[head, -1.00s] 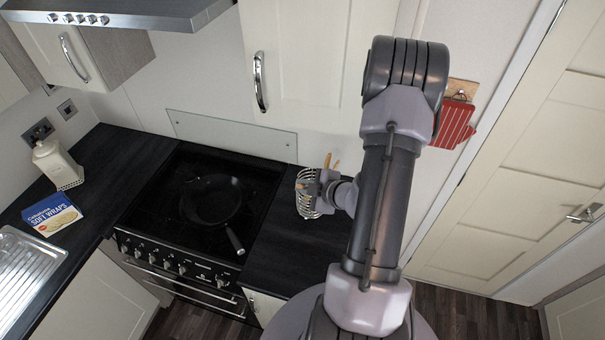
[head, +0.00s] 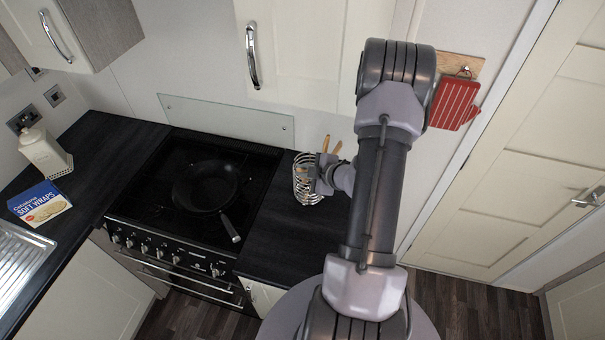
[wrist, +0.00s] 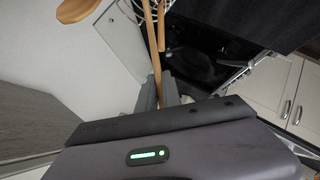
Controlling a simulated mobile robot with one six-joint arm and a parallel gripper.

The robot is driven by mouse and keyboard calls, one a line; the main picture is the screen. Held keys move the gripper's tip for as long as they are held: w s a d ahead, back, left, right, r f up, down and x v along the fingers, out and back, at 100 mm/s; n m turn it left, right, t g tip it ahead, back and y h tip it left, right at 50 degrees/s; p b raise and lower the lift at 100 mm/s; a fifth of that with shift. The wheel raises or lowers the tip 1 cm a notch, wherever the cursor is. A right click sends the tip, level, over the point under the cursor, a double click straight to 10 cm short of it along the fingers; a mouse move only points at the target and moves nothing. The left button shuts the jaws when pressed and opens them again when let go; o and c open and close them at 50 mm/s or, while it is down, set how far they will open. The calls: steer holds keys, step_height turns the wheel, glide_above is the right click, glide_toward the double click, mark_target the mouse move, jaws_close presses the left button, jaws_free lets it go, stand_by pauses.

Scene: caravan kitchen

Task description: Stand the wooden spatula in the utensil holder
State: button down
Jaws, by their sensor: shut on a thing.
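The wire utensil holder (head: 302,188) stands on the dark counter right of the hob. Wooden utensil ends (head: 326,143) stick up beside and behind my gripper (head: 322,178), which is right at the holder's right side and covers part of it. In the wrist view my gripper (wrist: 160,92) is shut on a thin wooden handle, taken as the wooden spatula (wrist: 155,65). The handle runs up out of the top of the picture. The spatula's far end is not in view, and I cannot tell whether it is inside the holder.
Another wooden utensil's rounded end (wrist: 76,10) shows close by in the wrist view. A black frying pan (head: 207,187) sits on the hob, its handle toward the front right. A red oven mitt (head: 453,104) hangs on the wall. Counter in front of the holder is clear.

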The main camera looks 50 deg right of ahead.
steer(key=shift+w+d+f+b, duration=0.3)
steer(key=shift+d+f, duration=0.2)
steer(key=shift+f, duration=0.15)
steer(key=shift+w+d+f+b, duration=0.25)
steer(key=shift+w+d+f, duration=0.15)
steer(key=shift+f, duration=0.3)
steer(key=shift+w+d+f+b, duration=0.25)
steer(key=shift+d+f+b, duration=0.05)
steer(key=shift+d+f, duration=0.3)
steer(key=shift+a, duration=0.1)
steer(key=c, duration=1.5)
jaws_free()
steer(key=shift+o, duration=0.2)
steer(key=d+v, duration=0.1)
steer(key=v, duration=1.6)
steer(key=shift+s+a, duration=0.2)
steer(key=shift+a, duration=0.25)
